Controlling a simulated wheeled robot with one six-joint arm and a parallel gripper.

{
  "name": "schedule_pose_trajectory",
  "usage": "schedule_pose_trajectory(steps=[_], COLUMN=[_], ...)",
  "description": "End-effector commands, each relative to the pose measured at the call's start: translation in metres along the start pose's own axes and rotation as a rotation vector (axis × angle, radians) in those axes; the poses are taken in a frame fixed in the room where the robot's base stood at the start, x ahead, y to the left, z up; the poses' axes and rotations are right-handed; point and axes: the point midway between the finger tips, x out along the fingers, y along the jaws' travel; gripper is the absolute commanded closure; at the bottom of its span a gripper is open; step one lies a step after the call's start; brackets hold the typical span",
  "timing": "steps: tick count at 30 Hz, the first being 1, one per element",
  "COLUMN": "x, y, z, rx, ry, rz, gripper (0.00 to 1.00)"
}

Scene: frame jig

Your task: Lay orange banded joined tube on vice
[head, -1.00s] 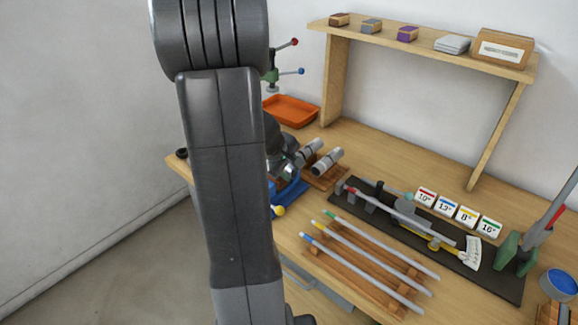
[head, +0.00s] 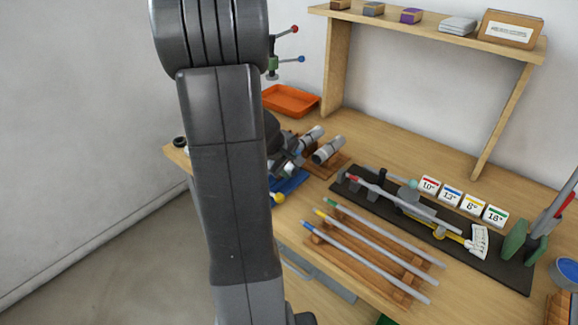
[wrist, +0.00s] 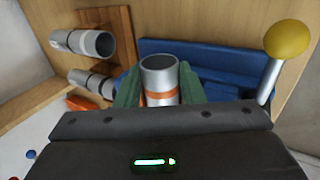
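The orange banded joined tube (wrist: 160,80) is a grey metal cylinder with an orange band, its open end facing up in the wrist view. My gripper (wrist: 160,88) has its green fingers closed on either side of the tube. The blue vice (wrist: 215,70) lies right behind the tube in the wrist view, with a yellow ball (wrist: 286,41) on its handle. In the head view the vice (head: 290,183) shows beside my arm, which hides most of it and of the gripper. I cannot tell whether the tube touches the vice.
Two other grey tubes (wrist: 85,42) lie on a wooden rack (head: 335,166) next to the vice. An orange tray (head: 291,99) stands behind. Rods (head: 370,252) on wooden supports and a dark mat (head: 500,264) with a long tool assembly fill the bench to the right.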

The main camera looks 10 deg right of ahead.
Motion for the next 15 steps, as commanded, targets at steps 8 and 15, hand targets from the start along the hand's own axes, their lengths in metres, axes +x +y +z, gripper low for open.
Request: schedule_pose_trajectory(steps=[8,15], x=[-0.0001,-0.0049], y=[0.0001,0.0003], z=[-0.0001,-0.0001], rx=[0.000,0.000], ry=[0.000,0.000], rz=[0.000,0.001], gripper=[0.39,0.39])
